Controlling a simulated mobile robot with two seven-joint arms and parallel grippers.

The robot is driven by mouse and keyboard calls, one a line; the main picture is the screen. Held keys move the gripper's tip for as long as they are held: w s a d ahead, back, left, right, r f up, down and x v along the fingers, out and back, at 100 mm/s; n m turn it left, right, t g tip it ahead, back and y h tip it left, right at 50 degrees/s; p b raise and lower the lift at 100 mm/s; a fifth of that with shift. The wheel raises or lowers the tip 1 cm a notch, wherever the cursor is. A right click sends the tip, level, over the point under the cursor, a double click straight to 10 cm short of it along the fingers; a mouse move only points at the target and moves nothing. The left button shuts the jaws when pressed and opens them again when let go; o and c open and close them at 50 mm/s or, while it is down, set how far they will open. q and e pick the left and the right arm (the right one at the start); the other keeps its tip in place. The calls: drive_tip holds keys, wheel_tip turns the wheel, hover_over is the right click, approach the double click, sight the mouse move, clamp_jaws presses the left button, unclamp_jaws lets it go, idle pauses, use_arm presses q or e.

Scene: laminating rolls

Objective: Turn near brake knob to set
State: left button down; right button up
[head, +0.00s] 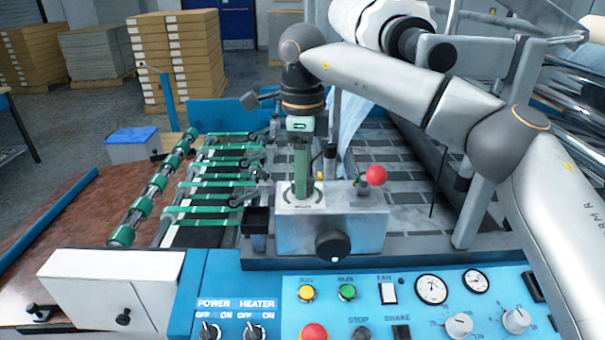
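A pale grey metal box (350,228) stands behind the blue control panel in the middle of the head view. A white dial plate (290,206) with a dark curved scale lies on its top left part. My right gripper (302,180) points straight down over this plate, with green on its finger part. The fingertips are at or just above the plate's centre, where a knob is hidden or cannot be made out. I cannot tell whether the fingers are open or shut on anything. A round black knob (332,245) is on the box's front face. My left gripper is not in view.
A red ball-topped lever (376,176) stands just right of the gripper. The blue panel (260,292) in front carries buttons, switches and gauges. Green-banded rollers (152,190) and straps lie to the left. A white box (105,285) is at front left.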

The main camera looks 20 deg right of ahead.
clamp_jaws()
idle(0.4)
